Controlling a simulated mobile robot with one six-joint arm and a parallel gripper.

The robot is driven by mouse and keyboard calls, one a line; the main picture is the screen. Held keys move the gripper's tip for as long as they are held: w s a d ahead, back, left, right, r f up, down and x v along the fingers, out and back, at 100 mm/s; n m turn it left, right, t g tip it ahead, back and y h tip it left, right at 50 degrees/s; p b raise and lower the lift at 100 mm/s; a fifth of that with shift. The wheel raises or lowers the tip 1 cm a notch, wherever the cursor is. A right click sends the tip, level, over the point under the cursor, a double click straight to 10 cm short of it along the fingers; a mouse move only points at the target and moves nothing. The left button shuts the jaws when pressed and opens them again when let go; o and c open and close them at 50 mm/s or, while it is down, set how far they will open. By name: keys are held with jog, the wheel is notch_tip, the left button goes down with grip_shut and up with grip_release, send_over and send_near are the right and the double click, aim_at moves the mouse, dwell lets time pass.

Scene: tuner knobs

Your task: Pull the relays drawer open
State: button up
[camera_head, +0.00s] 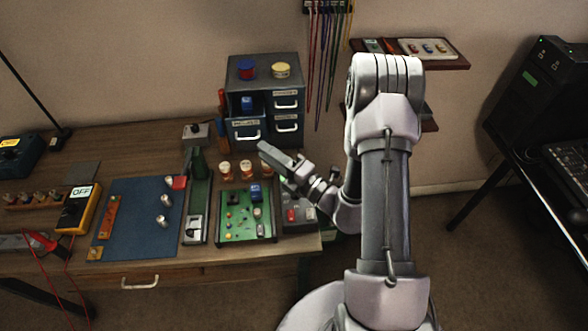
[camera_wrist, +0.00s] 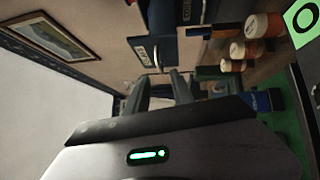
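A dark blue-grey drawer cabinet (camera_head: 263,70) stands at the back of the bench. Its left labelled drawer (camera_head: 235,130), with a pale handle (camera_head: 247,138), appears to stand out from the cabinet, with a blue block (camera_head: 247,103) in the dark space behind its front. The label is too small to read surely. In the wrist view, turned sideways, a labelled blue drawer front (camera_wrist: 142,50) and handle (camera_wrist: 156,57) lie beyond my fingertips. My gripper (camera_head: 265,150) is just right of and below that handle. Its two fingers (camera_wrist: 159,84) are apart, with nothing visible between them.
Small orange-and-white jars (camera_head: 245,167) stand below the cabinet, close to my gripper. A green circuit board (camera_head: 237,225) lies in front of them. Hanging cables (camera_head: 325,60) and a wall shelf (camera_head: 450,60) are to the right. A blue mat (camera_head: 135,230) lies at the left.

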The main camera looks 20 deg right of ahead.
jog(key=p+v, duration=0.1)
jog(key=v, duration=1)
jog(key=shift+s+d, duration=0.15)
jog(key=shift+s, duration=0.15)
jog(key=s+a+r+n+g+y, duration=0.3)
jog(key=a+r+n+g+y, duration=0.45)
jog(key=a+n, duration=0.4)
jog(key=s+a+r+n+g+h+b, duration=0.1)
jog(key=s+a+n+g+h, duration=0.15)
jog(key=s+n+g, duration=0.35)
jog(key=s+a+r+n+g+h, duration=0.1)
jog(key=s+a+n+g, duration=0.25)
jog(key=n, duration=0.55)
jog(key=s+d+r+n+t+h+b, duration=0.1)
jog(key=d+r+n+t+h, duration=0.4)
jog(key=n+h, duration=0.5)
jog(key=d+r+n, duration=0.1)
jog(key=n, duration=0.5)
jog(key=shift+s+r+t+h, duration=0.2)
jog(key=shift+r+t+h, duration=0.1)
jog(key=shift+h, duration=0.1)
